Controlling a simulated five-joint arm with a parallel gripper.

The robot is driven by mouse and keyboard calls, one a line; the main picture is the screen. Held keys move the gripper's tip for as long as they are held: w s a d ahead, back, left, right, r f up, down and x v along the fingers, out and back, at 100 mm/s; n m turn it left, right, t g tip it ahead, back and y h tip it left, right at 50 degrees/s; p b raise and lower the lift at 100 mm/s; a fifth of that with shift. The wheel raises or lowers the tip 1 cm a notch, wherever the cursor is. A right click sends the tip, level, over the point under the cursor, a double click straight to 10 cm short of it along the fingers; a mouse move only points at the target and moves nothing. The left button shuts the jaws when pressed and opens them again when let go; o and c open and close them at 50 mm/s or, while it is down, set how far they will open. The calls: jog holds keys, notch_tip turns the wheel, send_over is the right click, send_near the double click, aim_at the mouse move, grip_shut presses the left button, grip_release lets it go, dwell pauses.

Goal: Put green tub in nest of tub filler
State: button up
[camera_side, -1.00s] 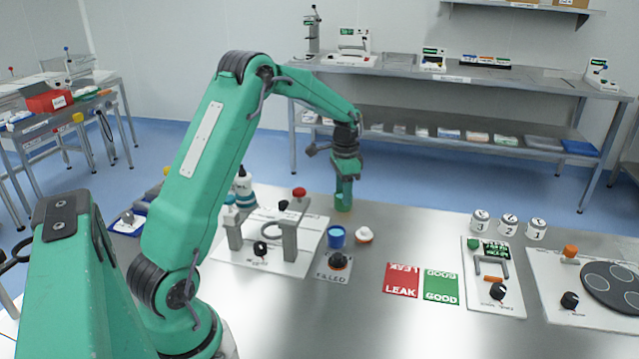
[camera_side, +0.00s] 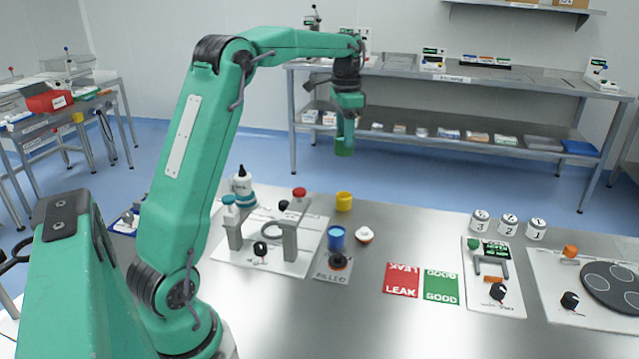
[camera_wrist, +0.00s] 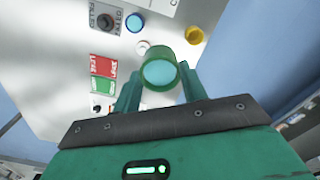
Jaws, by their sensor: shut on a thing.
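The green tub (camera_wrist: 158,68) is between my gripper's fingers in the wrist view, with a light blue inside showing. In the side view my gripper (camera_side: 345,138) is shut on the green tub (camera_side: 344,149), held high above the table's back part. The tub filler (camera_side: 270,240) is a white plate with a grey arch, a red knob and a black knob, at the left of the table. It lies below and to the left of my gripper. Its nest is hard to make out in the side view.
Red LEAK (camera_side: 401,280) and green GOOD (camera_side: 441,288) cards lie to the right.

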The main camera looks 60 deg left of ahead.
jog(key=s+a+n, duration=0.2)
jog(key=s+a, duration=0.1)
jog(key=s, duration=0.6)
jog(key=s+a+n, duration=0.2)
jog(key=s+a, duration=0.1)
jog(key=s, duration=0.6)
notch_tip(320, 180, down, 11)
jog(key=shift+d+f, duration=0.15)
jog(key=shift+d, duration=0.1)
jog(key=shift+w+f, duration=0.1)
jog(key=shift+f, duration=4.85)
jog(key=shift+f, duration=0.15)
jog(key=o, duration=0.9)
